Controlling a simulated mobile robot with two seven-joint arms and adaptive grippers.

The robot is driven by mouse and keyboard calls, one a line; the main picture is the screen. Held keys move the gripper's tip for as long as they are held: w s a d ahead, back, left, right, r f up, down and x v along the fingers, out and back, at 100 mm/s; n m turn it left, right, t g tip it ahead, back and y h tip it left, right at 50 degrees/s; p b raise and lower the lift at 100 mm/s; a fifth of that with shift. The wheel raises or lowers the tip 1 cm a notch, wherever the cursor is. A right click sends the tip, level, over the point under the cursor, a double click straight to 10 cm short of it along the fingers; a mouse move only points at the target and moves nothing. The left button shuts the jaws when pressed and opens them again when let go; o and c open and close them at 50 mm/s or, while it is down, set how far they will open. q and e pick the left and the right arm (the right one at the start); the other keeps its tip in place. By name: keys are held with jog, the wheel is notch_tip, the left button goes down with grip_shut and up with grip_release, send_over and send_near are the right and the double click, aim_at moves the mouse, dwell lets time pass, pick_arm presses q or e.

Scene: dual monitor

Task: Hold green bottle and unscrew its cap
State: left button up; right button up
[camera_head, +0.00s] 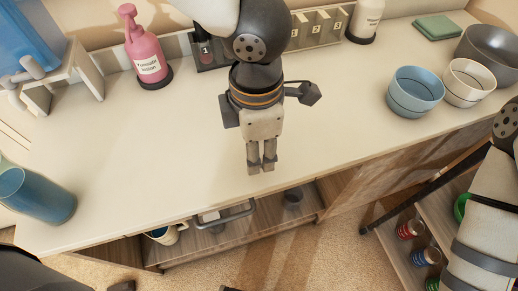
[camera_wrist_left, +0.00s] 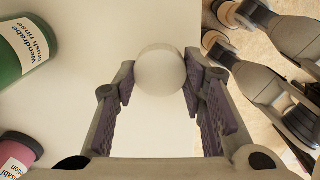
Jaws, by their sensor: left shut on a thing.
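My left gripper (camera_head: 262,163) hangs fingers-down over the counter, near its front edge. In the left wrist view its fingertips (camera_wrist_left: 160,82) are closed on the sides of a round whitish thing (camera_wrist_left: 160,70). I cannot tell whether this is a cap. A green bottle (camera_wrist_left: 22,42) with a white label shows at the upper left of the wrist view, apart from the fingers; its top is out of frame. I cannot make it out in the head view, where my arm covers part of the counter. My right arm (camera_head: 482,225) is at the right edge; its gripper is not visible.
A pink bottle (camera_head: 145,48) stands at the back left, with a numbered organizer (camera_head: 322,26) behind my arm. A blue bowl (camera_head: 415,90) and a white bowl (camera_head: 468,82) stand at right. A blue cylinder (camera_head: 38,195) is at left. The compartment below holds mugs (camera_head: 167,233).

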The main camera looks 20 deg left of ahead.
pick_arm(q)
notch_tip(320, 180, down, 4)
jog(key=shift+r+b, duration=0.25)
jog(key=shift+b, duration=0.15)
jog(key=shift+w+r, duration=0.1)
jog(key=shift+r, duration=0.05)
pick_arm(e)
jog(key=shift+s+f, duration=0.45)
jog(key=shift+f, duration=0.05)
pick_arm(q)
jog(key=shift+f, duration=0.2)
jog(key=o, duration=1.3)
jog(key=shift+r, duration=0.1)
notch_tip(320, 180, up, 12)
jog(key=p, duration=0.2)
jog(key=shift+f+p, duration=0.25)
jog(key=shift+p, duration=0.15)
jog(key=shift+r, duration=0.35)
pick_arm(e)
jog(key=shift+t, duration=0.5)
jog(key=w+r, duration=0.3)
jog(key=shift+w+r, duration=0.1)
jog(key=shift+w, duration=0.05)
